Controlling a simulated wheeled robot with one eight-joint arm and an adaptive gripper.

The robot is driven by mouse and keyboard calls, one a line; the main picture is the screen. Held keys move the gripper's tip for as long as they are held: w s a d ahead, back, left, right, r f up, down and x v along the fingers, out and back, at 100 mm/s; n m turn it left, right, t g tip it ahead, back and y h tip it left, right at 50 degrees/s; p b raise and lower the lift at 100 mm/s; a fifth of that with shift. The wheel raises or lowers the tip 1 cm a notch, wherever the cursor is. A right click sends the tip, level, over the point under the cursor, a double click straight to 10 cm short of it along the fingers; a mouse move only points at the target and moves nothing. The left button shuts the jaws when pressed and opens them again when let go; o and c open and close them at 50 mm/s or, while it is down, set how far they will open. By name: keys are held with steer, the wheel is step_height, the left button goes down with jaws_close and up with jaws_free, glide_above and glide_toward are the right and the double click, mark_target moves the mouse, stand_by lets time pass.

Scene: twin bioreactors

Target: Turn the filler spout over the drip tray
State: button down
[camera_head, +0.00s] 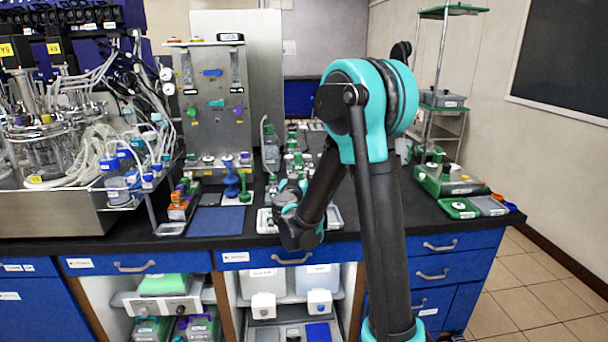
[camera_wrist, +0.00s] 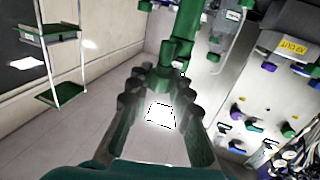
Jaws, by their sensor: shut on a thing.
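In the wrist view my gripper (camera_wrist: 165,78) is shut on a green upright part, which I take to be the filler spout (camera_wrist: 187,25). Its lower end lies between the fingertips. In the head view my gripper (camera_head: 290,192) is over the worktop, and my arm hides most of it and the spout. A pale metal tray, probably the drip tray (camera_head: 264,222), shows at both sides of my wrist, partly covered by it. I cannot tell where the spout's outlet points relative to this tray.
A steel panel with coloured knobs (camera_head: 213,100) stands behind left. A blue knobbed piece (camera_head: 231,180) and a blue mat (camera_head: 216,220) are left of my gripper. Glassware with tubing (camera_head: 40,150) fills the far left. Green trays (camera_head: 450,182) sit at right.

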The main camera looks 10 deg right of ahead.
steer(key=shift+a+m+h, duration=0.15)
steer(key=shift+m+h, duration=0.15)
steer(key=shift+h, duration=0.1)
steer(key=c, duration=1.3)
jaws_free()
steer(key=shift+c, duration=0.2)
steer(key=shift+s, duration=0.1)
steer(key=v, duration=1.2)
steer(key=shift+r, duration=0.2)
